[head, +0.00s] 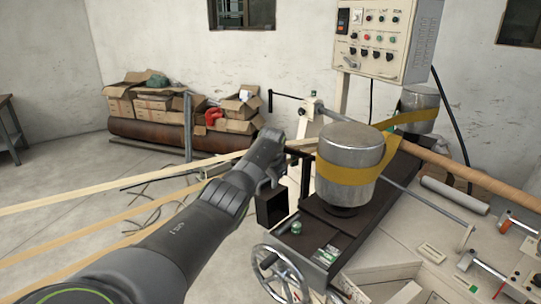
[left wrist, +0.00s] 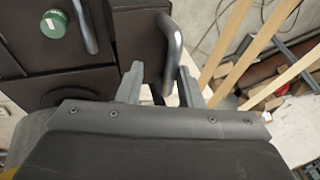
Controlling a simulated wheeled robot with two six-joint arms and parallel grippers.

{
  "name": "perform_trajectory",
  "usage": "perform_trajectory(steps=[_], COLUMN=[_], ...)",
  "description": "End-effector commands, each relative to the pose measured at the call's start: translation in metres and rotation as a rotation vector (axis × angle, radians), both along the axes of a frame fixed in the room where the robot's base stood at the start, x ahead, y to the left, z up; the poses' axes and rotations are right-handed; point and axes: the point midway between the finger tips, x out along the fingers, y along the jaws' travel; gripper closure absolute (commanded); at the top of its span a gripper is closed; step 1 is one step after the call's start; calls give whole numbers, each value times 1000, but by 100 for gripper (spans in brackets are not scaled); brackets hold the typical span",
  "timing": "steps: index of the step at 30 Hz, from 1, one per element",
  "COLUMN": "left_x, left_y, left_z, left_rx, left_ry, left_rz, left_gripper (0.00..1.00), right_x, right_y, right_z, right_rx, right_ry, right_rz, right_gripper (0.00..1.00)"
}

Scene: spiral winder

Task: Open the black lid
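My left gripper (head: 272,165) reaches in from the left, beside the dark left end of the winder. In the left wrist view its two fingers (left wrist: 160,85) are apart. A bent grey metal bar, like a handle (left wrist: 174,50), lies between the fingers, nearer the right one. I cannot tell whether it touches. Dark flat panels (left wrist: 136,35), which may include the black lid, lie beside the bar. My right gripper is in neither view.
A metal drum with a yellow band (head: 348,145) stands right of the gripper. A handwheel (head: 280,275) is in front. Long pale strips (head: 120,187) run to the left. Cardboard boxes (head: 155,103) stand behind.

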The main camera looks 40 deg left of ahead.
Motion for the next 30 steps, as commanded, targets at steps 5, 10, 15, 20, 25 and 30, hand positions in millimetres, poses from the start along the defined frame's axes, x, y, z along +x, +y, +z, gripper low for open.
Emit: perform_trajectory(steps=[5, 10, 15, 20, 25, 30], left_x=[-6, -12, -20, -31, -40, -46], left_y=[-4, -10, -17, -26, -34, -39], left_z=[17, 37, 64, 96, 127, 143], left_rx=[2, 2, 3, 4, 2, 1], left_ry=[-1, -2, -4, -4, -3, 1], left_rz=[-2, -1, -1, -1, 1, 1], left_gripper=[67, 67, 67, 67, 67, 67], right_x=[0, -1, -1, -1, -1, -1], right_y=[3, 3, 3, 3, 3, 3], right_z=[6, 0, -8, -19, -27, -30], right_rx=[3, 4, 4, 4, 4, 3], right_ry=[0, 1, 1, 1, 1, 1], right_rz=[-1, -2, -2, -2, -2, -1], right_gripper=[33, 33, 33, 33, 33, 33])
